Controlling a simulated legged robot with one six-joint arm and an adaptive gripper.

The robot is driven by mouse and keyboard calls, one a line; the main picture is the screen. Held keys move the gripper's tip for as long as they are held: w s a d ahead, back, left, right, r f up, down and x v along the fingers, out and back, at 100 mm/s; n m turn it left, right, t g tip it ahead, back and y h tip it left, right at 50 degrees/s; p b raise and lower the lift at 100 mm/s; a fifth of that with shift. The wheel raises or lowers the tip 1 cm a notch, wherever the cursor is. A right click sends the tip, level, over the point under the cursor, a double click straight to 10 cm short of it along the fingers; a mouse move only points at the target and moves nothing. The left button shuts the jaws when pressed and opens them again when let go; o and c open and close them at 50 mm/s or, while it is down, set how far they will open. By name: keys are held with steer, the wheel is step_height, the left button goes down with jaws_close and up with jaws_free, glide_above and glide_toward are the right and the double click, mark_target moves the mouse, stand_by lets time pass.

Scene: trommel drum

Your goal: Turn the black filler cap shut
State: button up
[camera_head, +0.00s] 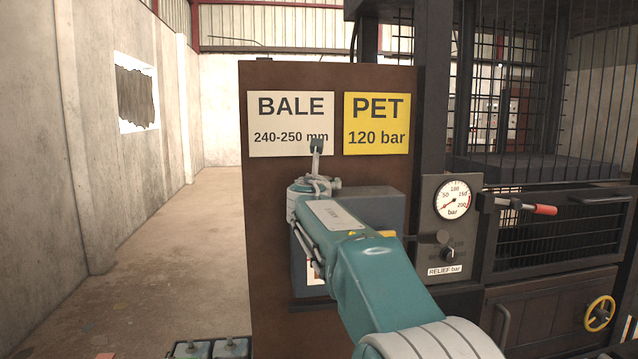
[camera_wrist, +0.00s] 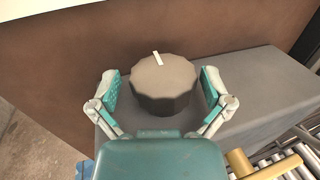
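The black filler cap (camera_wrist: 164,84) shows in the wrist view as a dark, many-sided knob with a white mark on top, pointing up and slightly left. It sits on a grey tank (camera_wrist: 262,88). My gripper (camera_wrist: 160,80) is open, with one finger on either side of the cap. A gap shows at the left finger and a narrower one at the right; I see no clear contact. In the head view my gripper (camera_head: 316,170) is over the grey tank (camera_head: 375,207) in front of the brown panel, and I cannot make out the cap there.
A brown panel (camera_head: 268,220) with BALE (camera_head: 291,123) and PET (camera_head: 377,123) signs stands behind the tank. To the right are a pressure gauge (camera_head: 453,200), a relief knob (camera_head: 447,255), a red-handled lever (camera_head: 540,209) and a yellow handwheel (camera_head: 599,313).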

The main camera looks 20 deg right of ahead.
steer(key=v, duration=1.2)
stand_by(0.3)
steer(key=s+f+m+g+y, duration=0.2)
steer(key=s+f+m+g, duration=0.4)
steer(key=s+f+m, duration=0.9)
steer(key=s+a+f+m+g+y, duration=0.2)
steer(key=s+f+m, duration=0.4)
steer(key=s, duration=0.3)
steer(key=s+a+f+m+g+y, duration=0.2)
steer(key=s+a+f+m+y, duration=0.2)
steer(key=s+a+f+m, duration=0.2)
steer(key=s+f+m, duration=0.1)
steer(key=s+m, duration=0.1)
steer(key=m, duration=0.1)
steer(key=shift+s+a+f+m, duration=0.15)
steer(key=shift+s+m, duration=0.15)
steer(key=shift+s, duration=0.1)
